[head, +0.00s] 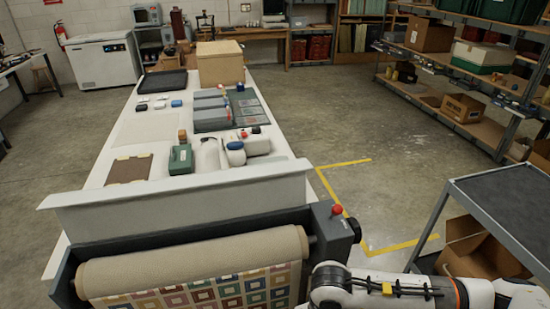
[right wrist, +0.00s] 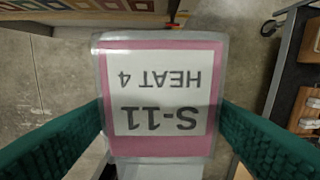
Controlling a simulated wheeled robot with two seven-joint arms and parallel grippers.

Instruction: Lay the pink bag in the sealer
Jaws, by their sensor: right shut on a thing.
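The pink bag (right wrist: 207,100) is a flat, clear-edged packet with a pink border. It has a white label reading "S-11 HEAT 4", upside down in the right wrist view. My right gripper (right wrist: 160,118) has its green fingers at the bag's left and right edges and is shut on it. The bag hangs above the concrete floor. In the head view my right arm shows at the lower right, but its gripper and the bag are out of frame. My left gripper is not in view. I cannot identify the sealer with certainty.
A dark-framed roller unit (head: 322,222) with a red knob holds a rolled patterned textile (head: 210,291) at the front. Behind it a long white table (head: 125,130) carries bottles, trays and a box. A grey cart (head: 505,190) stands at right.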

